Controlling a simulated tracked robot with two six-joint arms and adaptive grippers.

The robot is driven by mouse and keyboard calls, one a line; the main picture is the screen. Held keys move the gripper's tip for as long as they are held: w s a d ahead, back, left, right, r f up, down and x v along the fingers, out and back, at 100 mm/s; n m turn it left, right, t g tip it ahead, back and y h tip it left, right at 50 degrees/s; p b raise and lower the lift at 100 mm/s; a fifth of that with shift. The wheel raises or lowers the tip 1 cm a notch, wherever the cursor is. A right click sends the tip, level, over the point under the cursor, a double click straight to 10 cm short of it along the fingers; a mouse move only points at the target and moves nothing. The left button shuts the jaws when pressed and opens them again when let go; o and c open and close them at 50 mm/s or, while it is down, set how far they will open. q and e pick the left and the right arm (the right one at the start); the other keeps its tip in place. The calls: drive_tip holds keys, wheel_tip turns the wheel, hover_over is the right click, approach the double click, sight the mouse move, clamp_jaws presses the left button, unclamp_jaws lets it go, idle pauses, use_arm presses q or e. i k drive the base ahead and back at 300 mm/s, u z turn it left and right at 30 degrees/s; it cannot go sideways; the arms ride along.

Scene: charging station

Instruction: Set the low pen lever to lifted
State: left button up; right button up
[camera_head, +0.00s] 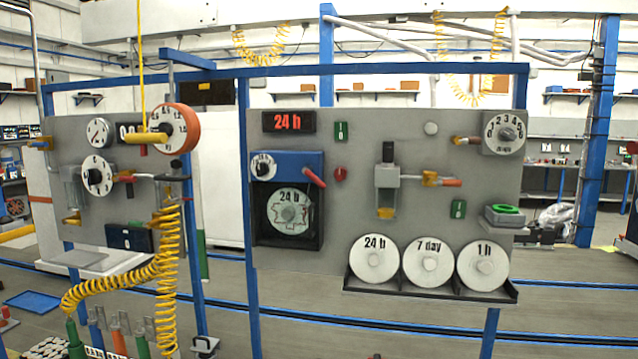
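A chart recorder with a blue top housing (300,163) is mounted on the right grey panel. A red lever (315,177) sticks out at the right side of this housing and slants down to the right. It is the likeliest pen lever, but no label is readable on it. Below it, a round 24 h chart (288,211) sits in the dark open recorder case (261,242). A small white dial (263,166) is on the housing's left. I cannot tell whether the pen touches the chart. Neither of my grippers shows in this view.
A shelf (430,291) below the recorder, to its right, holds 24 h, 7 day and 1 h discs. A red 24 h display (288,122) is above. A red knob (341,174) sits close right of the lever. Yellow coiled hoses (168,260) hang at the left panel.

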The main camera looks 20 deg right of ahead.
sight(307, 170)
drive_tip(key=u, duration=0.05)
drive_tip(key=i, duration=1)
drive_tip(key=z, duration=0.05)
